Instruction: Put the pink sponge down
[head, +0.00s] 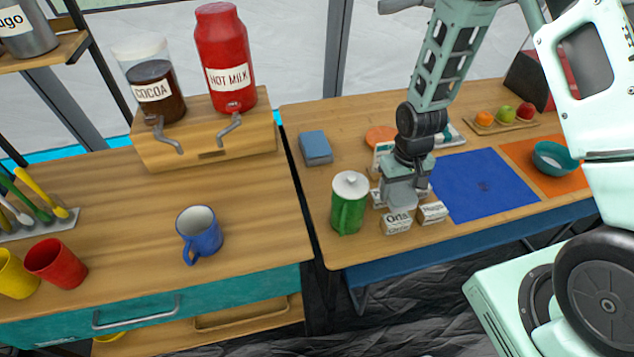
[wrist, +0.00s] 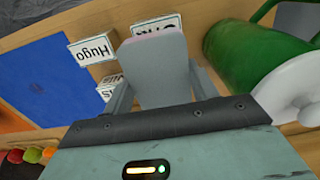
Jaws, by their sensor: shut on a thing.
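My gripper (head: 402,196) is low over the right table, between the green pot and the blue mat, behind small name cards. In the wrist view my gripper (wrist: 160,85) is shut on a block, the pink sponge (wrist: 157,70). Its broad face looks grey, with a thin pinkish far edge. The block stands between the two fingers. I cannot tell whether its lower edge touches the table. The head view mostly hides the sponge behind my gripper.
A green pot (head: 347,208) with a white lid stands close left. Name cards (head: 397,224) stand close in front. A blue mat (head: 482,185) lies right, mostly clear. A blue sponge-like block (head: 315,147) lies behind left. A teal bowl (head: 553,158) stands on an orange mat.

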